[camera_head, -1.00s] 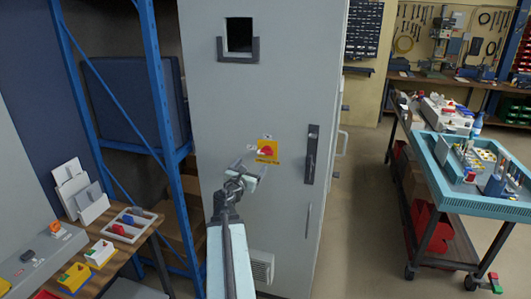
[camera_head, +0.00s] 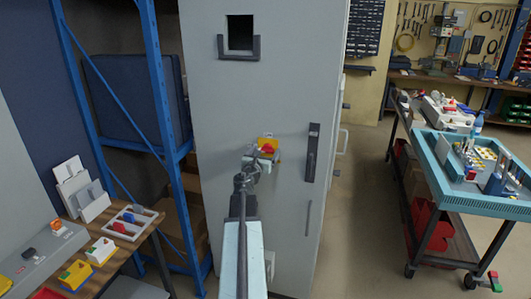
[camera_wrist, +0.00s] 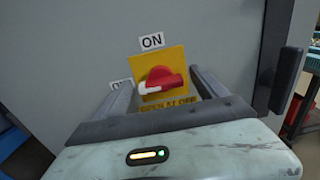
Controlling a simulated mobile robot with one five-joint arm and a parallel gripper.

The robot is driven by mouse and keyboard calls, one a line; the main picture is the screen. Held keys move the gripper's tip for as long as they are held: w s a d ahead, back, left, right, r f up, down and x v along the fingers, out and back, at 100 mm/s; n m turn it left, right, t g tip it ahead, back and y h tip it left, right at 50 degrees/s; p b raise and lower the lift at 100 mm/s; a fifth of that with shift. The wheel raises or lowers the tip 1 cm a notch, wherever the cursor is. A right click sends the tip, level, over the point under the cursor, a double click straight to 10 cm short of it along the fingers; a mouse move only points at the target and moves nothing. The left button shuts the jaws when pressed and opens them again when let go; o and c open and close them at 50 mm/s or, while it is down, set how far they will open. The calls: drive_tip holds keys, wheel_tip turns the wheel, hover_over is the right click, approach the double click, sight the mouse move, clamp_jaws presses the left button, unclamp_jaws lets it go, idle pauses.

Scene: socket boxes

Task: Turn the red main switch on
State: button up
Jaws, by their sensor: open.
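The red main switch (camera_wrist: 160,80) is a red rotary handle with a white tip on a yellow plate (camera_wrist: 174,60). It is mounted on the grey cabinet door (camera_head: 225,110). In the wrist view an ON label (camera_wrist: 151,41) sits above the plate, and a second, partly hidden label is at its left. The handle lies roughly sideways, its white end to the left. My gripper (camera_wrist: 163,92) is open, with one finger on each side of the switch plate. Whether the fingers touch the handle cannot be told. In the head view my gripper partly covers the switch (camera_head: 268,146).
A dark door handle (camera_head: 312,153) stands right of the switch. A blue shelf rack (camera_head: 160,95) is left of the cabinet, with a wooden bench (camera_head: 125,262) in front. A blue-topped cart (camera_head: 480,209) stands at the right. The floor between cabinet and cart is clear.

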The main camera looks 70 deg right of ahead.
drive_tip(key=c, duration=1.2)
drive_tip(key=shift+d, duration=0.15)
drive_tip(key=shift+c, duration=0.9)
drive_tip(key=shift+a, duration=0.2)
drive_tip(key=shift+m, duration=0.3)
drive_tip(key=shift+s+m, duration=0.1)
drive_tip(key=shift+m, duration=1)
drive_tip(key=m, duration=0.6)
drive_tip(key=shift+s+f, duration=0.1)
drive_tip(key=m, duration=0.4)
drive_tip(key=shift+f+m, duration=0.1)
drive_tip(key=shift+m, duration=0.3)
drive_tip(key=m, duration=0.4)
drive_tip(key=shift+s, duration=0.1)
drive_tip(key=shift+f+m, duration=0.1)
drive_tip(key=shift+m, duration=0.2)
